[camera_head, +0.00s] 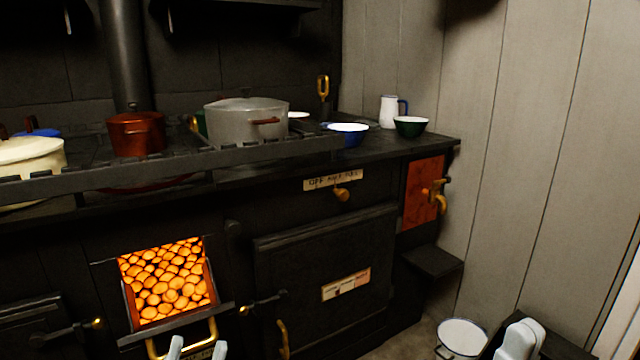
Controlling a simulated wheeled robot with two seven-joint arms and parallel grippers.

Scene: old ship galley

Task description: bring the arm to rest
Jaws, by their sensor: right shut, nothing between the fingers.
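My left gripper (198,350) shows at the bottom edge as two pale fingertips with a gap between them, so it is open. It is in front of the brass handle (165,350) of the open firebox door. I cannot tell whether it touches the handle. My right gripper (520,340) is at the bottom right, its pale fingers together and empty. It is to the right of a white enamel bucket (462,338) on the floor. Most of both arms is out of view.
The black stove (300,235) fills the left and middle. Its firebox (168,280) glows orange. A grey pot (246,120), a copper pot (136,133) and a cream pot (30,160) stand on top behind a rail. Bowls and a white jug (390,112) stand right. A plank wall (540,150) bounds the right.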

